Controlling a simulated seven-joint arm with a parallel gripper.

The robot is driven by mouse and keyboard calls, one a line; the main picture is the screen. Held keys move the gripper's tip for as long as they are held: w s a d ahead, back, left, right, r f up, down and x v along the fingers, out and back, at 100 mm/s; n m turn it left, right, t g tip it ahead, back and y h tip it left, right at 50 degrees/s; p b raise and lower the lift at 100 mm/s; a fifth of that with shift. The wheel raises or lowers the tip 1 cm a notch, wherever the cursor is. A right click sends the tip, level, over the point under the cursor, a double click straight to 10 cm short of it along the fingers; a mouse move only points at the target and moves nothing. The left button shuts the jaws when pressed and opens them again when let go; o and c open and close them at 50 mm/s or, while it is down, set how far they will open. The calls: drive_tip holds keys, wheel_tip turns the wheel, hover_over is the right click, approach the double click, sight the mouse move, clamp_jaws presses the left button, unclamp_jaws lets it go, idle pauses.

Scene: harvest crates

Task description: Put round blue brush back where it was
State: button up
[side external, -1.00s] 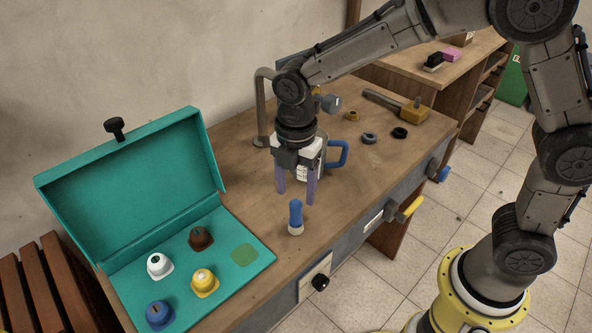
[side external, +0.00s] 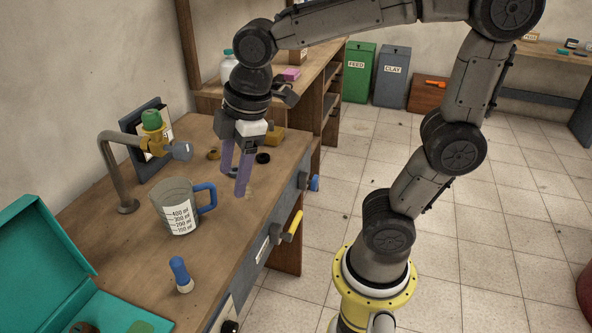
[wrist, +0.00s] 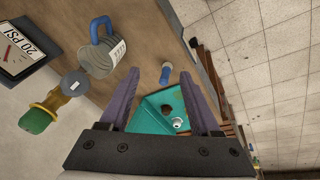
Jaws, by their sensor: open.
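The blue brush (side external: 180,274), with a rounded blue handle and a pale end, stands upright on the bench near its front edge. In the wrist view the brush (wrist: 166,72) shows beyond my fingertips. My gripper (side external: 234,186) is open and empty above the bench, behind and to the right of the mug, well apart from the brush. The teal case (side external: 40,252) stands open at the lower left, mostly cut off; it also shows between my fingers in the wrist view (wrist: 150,108). A bare green patch (side external: 141,327) shows on its floor at the frame edge.
A measuring mug (side external: 176,210) with a blue handle stands between brush and gripper.

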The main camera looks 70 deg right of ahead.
drive_tip(key=s+d+f+m+t, duration=0.1)
drive_tip(key=s+d+m, duration=0.4)
drive_tip(key=s+m, duration=0.5)
drive_tip(key=shift+t+h, duration=0.3)
drive_tip(key=shift+t, duration=0.5)
